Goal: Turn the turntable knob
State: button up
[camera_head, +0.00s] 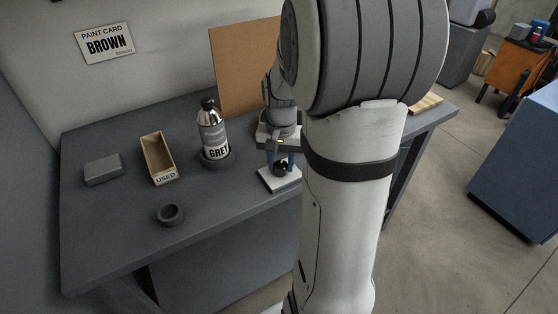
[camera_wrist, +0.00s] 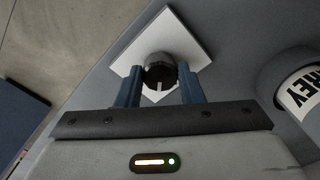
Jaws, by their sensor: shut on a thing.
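The turntable knob (camera_wrist: 159,70) is a dark round knob with a pale pointer mark, on a white square plate (camera_wrist: 187,48). In the head view the knob (camera_head: 280,168) and its plate (camera_head: 277,183) are at the front right part of the bench, partly hidden by my arm. My gripper (camera_wrist: 160,80) is shut on the knob from above, with a blue finger on each side of it. In the wrist view the pale mark points toward the bottom of the picture. My gripper also shows in the head view (camera_head: 281,160).
On the grey bench (camera_head: 100,225), a bottle labelled GREY (camera_head: 212,132) stands in a dark round holder left of the plate. Further left are a wooden box marked USED (camera_head: 158,160), a grey block (camera_head: 103,169) and an empty dark ring (camera_head: 170,214). A brown board (camera_head: 240,70) stands behind.

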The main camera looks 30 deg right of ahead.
aim_at(281, 164)
jog(key=m, duration=0.4)
jog(key=shift+m, duration=2.1)
jog(key=shift+p, duration=0.3)
jog(key=o, duration=1)
notch_tip(281, 164, up, 8)
jog(key=shift+f+p, duration=0.1)
jog(key=shift+p, duration=0.2)
